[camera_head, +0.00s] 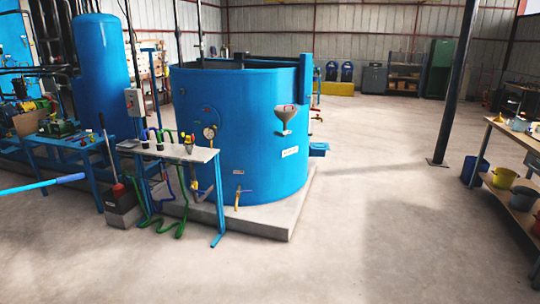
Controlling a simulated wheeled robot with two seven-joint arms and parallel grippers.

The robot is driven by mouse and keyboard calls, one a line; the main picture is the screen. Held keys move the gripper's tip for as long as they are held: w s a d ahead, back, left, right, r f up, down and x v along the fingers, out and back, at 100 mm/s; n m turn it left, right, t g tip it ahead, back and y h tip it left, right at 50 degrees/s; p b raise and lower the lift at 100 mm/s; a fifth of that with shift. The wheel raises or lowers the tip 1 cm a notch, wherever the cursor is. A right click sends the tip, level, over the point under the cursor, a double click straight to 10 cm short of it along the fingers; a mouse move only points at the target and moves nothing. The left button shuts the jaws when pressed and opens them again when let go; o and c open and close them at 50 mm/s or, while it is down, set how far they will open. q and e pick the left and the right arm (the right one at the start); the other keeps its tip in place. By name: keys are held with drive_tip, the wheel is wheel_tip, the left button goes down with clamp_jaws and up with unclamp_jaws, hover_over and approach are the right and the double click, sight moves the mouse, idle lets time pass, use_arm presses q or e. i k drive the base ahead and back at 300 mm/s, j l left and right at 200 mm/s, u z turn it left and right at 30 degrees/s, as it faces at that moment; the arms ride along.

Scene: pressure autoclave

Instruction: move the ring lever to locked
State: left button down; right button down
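A light blue bar (22,188) with a darker blue grip-like end (71,178) comes in from the left edge, slightly tilted up. It may be the ring lever, but its base is out of view, so I cannot tell what it joins or whether it is locked. A large round blue vessel (250,120) stands on a concrete plinth (285,222) at the middle. A blue upright bracket (305,78) is at its right rim. Neither of my grippers is in view.
A narrow table (205,155) with hoses and small parts stands before the vessel. A blue workbench (65,140) and tall blue tank (101,75) are at left. A dark post (455,85) and a shelf with buckets (510,190) are at right. The front floor is clear.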

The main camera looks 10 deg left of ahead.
sight(80, 176)
drive_tip(key=i+u, duration=0.3)
drive_tip(key=i, duration=0.25)
drive_tip(key=i+l+u, duration=0.15)
drive_tip(key=i+u, duration=0.15)
drive_tip(key=i, duration=0.25)
drive_tip(key=i+l+u, duration=0.3)
drive_tip(key=i, duration=0.2)
drive_tip(key=i+j+u, duration=0.25)
drive_tip(key=i+u, duration=0.2)
drive_tip(key=i, duration=0.2)
drive_tip(key=i+u, duration=0.45)
drive_tip(key=i, duration=0.2)
drive_tip(key=i+j+z, duration=0.1)
drive_tip(key=i, duration=0.2)
drive_tip(key=i+j+z, duration=0.15)
drive_tip(key=i+j, duration=0.05)
drive_tip(key=i, duration=0.1)
